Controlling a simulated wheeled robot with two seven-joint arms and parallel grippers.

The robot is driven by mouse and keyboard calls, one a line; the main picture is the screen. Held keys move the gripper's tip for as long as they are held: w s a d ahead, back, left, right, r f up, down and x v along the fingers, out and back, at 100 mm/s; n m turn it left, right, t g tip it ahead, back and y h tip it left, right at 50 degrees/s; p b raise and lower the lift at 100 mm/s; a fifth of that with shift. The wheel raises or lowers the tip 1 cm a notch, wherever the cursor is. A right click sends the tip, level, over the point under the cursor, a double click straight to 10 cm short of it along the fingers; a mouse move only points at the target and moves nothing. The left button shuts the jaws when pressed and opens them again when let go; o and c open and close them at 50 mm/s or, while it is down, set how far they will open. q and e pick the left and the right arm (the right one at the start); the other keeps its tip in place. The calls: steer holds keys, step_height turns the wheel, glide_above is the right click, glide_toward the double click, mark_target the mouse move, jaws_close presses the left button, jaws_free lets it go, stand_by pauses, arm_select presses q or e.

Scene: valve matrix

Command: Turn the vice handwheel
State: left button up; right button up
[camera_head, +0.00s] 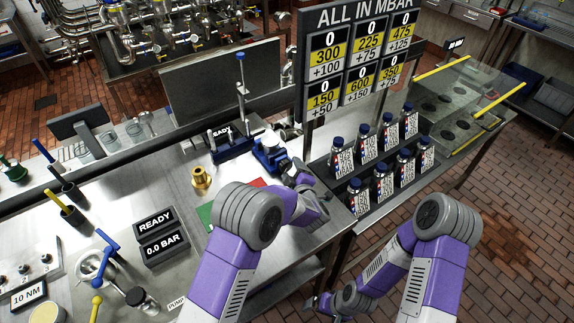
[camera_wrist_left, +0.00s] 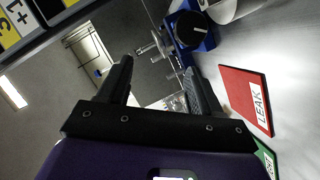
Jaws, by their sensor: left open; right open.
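The blue vice (camera_head: 268,150) stands on the steel bench, beside a blue fixture with a tall post. In the left wrist view the vice (camera_wrist_left: 192,30) is at the top, with a silver spoked part (camera_wrist_left: 150,48) on its side that looks like the handwheel. My left gripper (camera_head: 290,168) is close to the vice in the head view. In the left wrist view its two fingers (camera_wrist_left: 158,70) are apart, with the silver part beyond their tips and no visible contact. In the head view my arm partly hides the vice's near side. My right gripper (camera_head: 316,302) is low, away from the bench.
A red LEAK plate (camera_wrist_left: 246,98) lies near the vice, beside a green plate (camera_head: 206,215). A brass fitting (camera_head: 201,178) stands left of the vice. Several labelled bottles (camera_head: 381,165) stand to the right under the pressure sign (camera_head: 357,55).

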arm_select(q)
steer(key=b, duration=0.5)
glide_toward(286, 167)
steer(key=shift+w+a+f, duration=0.25)
steer(key=shift+w+f, duration=0.1)
steer(key=shift+w, duration=0.25)
steer(key=shift+w+a, duration=0.2)
steer(key=shift+w, duration=0.2)
steer(key=x, duration=0.6)
steer(key=shift+w, duration=0.3)
steer(key=c, duration=0.8)
